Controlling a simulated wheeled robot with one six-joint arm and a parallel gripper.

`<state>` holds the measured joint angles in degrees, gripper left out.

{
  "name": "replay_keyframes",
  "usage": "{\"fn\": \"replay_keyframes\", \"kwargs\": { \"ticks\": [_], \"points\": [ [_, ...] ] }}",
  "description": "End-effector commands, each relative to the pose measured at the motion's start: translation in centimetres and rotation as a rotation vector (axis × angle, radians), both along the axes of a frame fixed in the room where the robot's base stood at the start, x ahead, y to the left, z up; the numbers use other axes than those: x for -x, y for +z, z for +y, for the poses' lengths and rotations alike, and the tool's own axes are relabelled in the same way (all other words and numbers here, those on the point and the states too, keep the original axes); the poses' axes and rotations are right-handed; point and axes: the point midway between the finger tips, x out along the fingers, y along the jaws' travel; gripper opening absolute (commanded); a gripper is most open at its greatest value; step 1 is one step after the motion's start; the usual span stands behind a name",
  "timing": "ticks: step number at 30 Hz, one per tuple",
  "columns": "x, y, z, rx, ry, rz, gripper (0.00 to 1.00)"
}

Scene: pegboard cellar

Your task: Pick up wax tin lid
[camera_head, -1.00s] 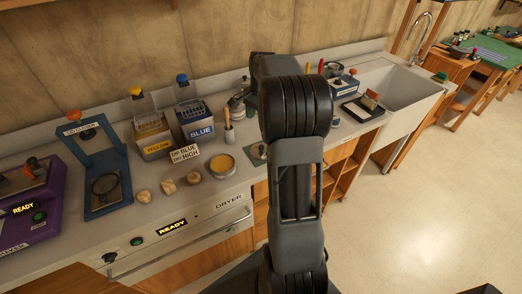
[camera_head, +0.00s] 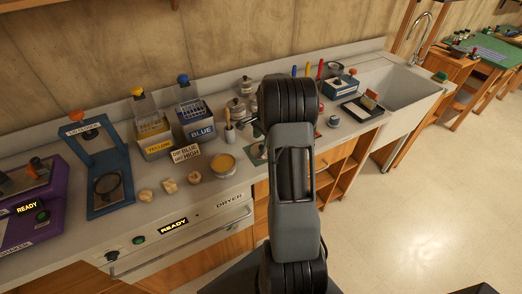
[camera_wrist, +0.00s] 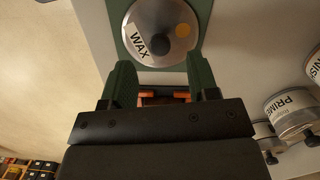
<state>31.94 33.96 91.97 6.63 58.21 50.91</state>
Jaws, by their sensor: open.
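The wax tin lid (camera_wrist: 150,18) shows at the top of the wrist view. It is a round, shiny, clear or metallic disc with a white WAX label and a dark knob, on a green mat (camera_wrist: 128,42). My gripper (camera_wrist: 160,70) is open, its two green fingers pointing toward the lid's near edge. Nothing is seen between the fingertips; whether they touch the lid I cannot tell. In the head view my arm hides the gripper and most of the mat (camera_head: 257,151). A round tin of yellow wax (camera_head: 222,164) stands open left of the mat.
Jars, one labelled PRIME (camera_wrist: 290,108), stand right of my gripper in the wrist view. A brush pot (camera_head: 229,134), yellow (camera_head: 155,147) and blue (camera_head: 198,131) boxes and a sign (camera_head: 185,153) stand near the mat. The sink (camera_head: 395,92) is at the right.

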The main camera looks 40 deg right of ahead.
Motion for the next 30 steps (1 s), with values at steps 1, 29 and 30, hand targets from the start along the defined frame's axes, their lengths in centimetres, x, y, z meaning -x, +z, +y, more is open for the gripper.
{"fn": "replay_keyframes", "kwargs": {
  "ticks": [1,29,30],
  "points": [
    [0.1,-0.6,0.2,-0.003,0.0,0.004,0.55],
    [0.1,-4.0,0.6,0.0,0.0,0.001,0.2],
    [0.1,-4.0,0.6,0.0,0.0,0.0,0.16]
  ]
}}
